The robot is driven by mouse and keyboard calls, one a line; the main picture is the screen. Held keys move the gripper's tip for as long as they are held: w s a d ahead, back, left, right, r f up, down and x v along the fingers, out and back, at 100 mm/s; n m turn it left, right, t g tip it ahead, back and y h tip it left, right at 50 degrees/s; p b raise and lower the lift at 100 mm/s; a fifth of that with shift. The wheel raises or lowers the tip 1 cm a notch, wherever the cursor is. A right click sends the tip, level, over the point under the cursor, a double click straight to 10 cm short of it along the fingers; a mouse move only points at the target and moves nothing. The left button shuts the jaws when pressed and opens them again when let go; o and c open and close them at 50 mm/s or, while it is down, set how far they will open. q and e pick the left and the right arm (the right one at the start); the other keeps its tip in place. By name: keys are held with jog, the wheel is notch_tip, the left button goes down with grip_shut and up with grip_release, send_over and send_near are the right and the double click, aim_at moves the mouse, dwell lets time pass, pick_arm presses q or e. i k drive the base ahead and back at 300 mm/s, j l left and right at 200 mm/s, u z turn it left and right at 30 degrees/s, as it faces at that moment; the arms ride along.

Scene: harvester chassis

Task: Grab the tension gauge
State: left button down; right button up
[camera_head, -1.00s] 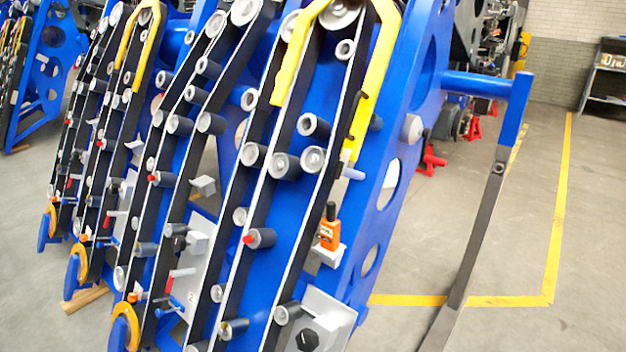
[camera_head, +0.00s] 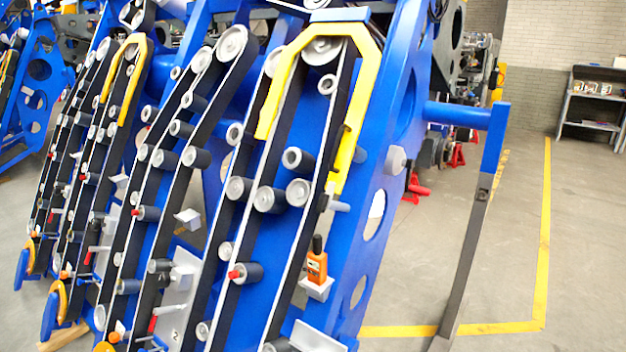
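The tension gauge looks to be the small orange device with a black top (camera_head: 317,262). It stands upright on a small grey bracket (camera_head: 317,288) at the lower right of the blue harvester chassis (camera_head: 385,190), beside a black belt. No gripper or arm of mine shows in the head view, so nothing of mine is seen near the gauge.
Black belts on grey rollers (camera_head: 270,198) run down the chassis front, with yellow guards (camera_head: 283,85) above. A blue arm with a dark bar (camera_head: 470,240) juts out at right. A grey shelf (camera_head: 592,108) stands far right. The floor at right is mostly clear.

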aim_at(316, 270)
jog(key=i+l+u, duration=0.1)
jog(key=u, duration=0.3)
jog(key=l+u, duration=0.2)
jog(key=u, duration=0.2)
jog(key=i+l+u, duration=0.15)
jog(key=l, duration=0.3)
jog(key=i+l+u, duration=0.15)
jog(key=l, duration=0.35)
jog(key=l+u, duration=0.15)
jog(key=l, duration=0.35)
jog(key=i+l, duration=0.1)
jog(key=l, duration=0.65)
jog(key=i, duration=0.05)
